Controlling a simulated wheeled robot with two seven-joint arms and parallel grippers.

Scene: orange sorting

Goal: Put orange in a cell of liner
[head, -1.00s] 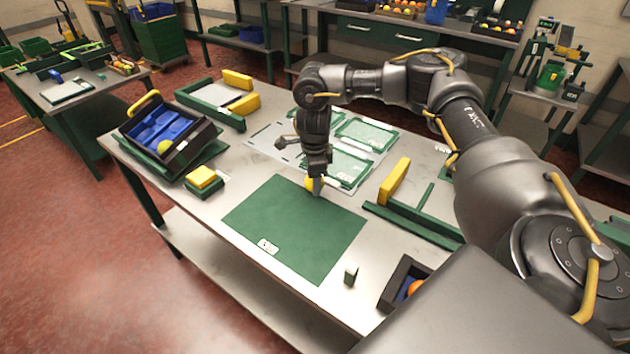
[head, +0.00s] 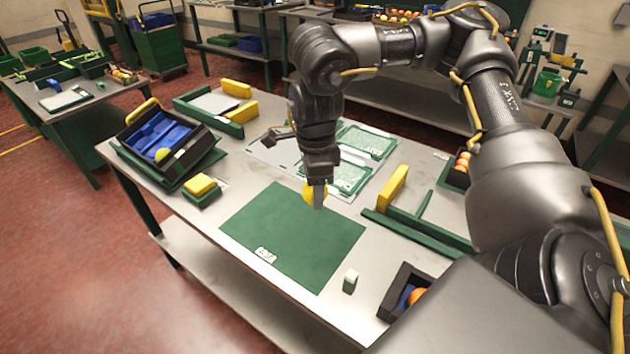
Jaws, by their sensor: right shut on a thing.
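My right gripper (head: 318,194) is shut on a yellow-orange fruit (head: 309,193), held above the back edge of the green mat (head: 290,245). The fruit is partly hidden by the fingers. A black crate (head: 200,152) with a blue liner (head: 148,132) stands tilted on a green stand at the left of the table. One yellow-green fruit (head: 162,155) lies in a near cell of the liner; other cells look empty. My left gripper does not show.
A dark box (head: 391,296) with an orange fruit (head: 416,295) stands at the front right. A yellow block (head: 199,184) sits before the crate.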

